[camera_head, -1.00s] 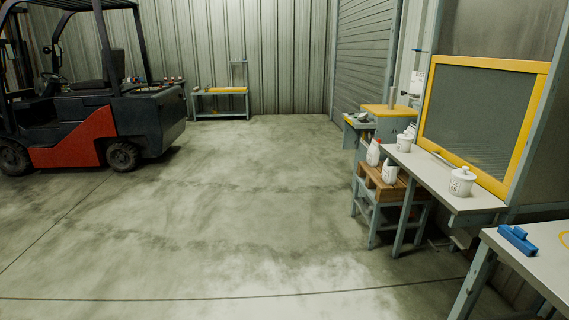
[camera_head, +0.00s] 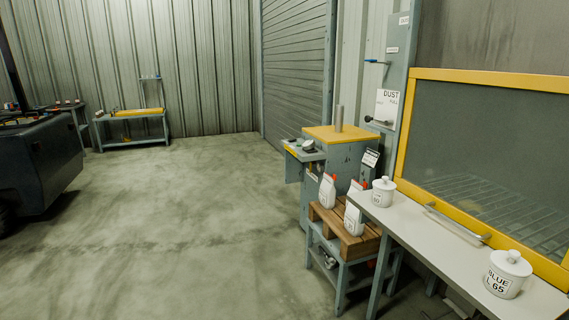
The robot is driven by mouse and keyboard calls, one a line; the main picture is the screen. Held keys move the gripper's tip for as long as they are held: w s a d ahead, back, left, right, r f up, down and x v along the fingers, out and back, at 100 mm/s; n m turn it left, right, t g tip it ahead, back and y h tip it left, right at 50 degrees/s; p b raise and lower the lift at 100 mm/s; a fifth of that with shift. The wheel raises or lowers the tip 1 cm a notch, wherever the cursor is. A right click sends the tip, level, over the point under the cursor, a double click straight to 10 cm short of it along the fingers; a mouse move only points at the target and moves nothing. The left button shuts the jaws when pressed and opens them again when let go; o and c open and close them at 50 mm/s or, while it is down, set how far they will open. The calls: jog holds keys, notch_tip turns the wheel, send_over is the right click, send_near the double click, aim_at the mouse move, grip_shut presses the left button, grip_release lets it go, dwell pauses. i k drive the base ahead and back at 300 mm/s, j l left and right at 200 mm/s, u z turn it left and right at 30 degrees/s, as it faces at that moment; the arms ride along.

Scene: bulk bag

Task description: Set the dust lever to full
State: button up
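A white sign reading DUST (camera_head: 389,97) is fixed on the grey upright panel (camera_head: 401,50) left of the yellow-framed window. Smaller words under DUST are hard to read, though the right one looks like FULL. A small dark-tipped lever (camera_head: 379,121) sticks out to the left at the sign's lower edge. Higher on the same panel a blue-handled lever (camera_head: 376,61) also points left, with a small label above it. I cannot tell for certain which of the two is the dust lever. My gripper is not in view.
A grey bench (camera_head: 452,248) with white lidded pots (camera_head: 508,274) runs along the right. A pallet stand (camera_head: 345,234) with white bags and a yellow-topped cabinet (camera_head: 336,134) stand below the panel. A forklift (camera_head: 40,165) is at left; the middle floor is clear.

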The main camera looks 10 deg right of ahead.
aim_at(367, 119)
jog(key=i+j+z, duration=0.1)
jog(key=i+z, duration=0.15)
jog(key=i, duration=0.15)
jog(key=i+j+z, duration=0.25)
jog(key=i, duration=0.15)
jog(key=i+j+z, duration=0.35)
jog(key=i+j, duration=0.25)
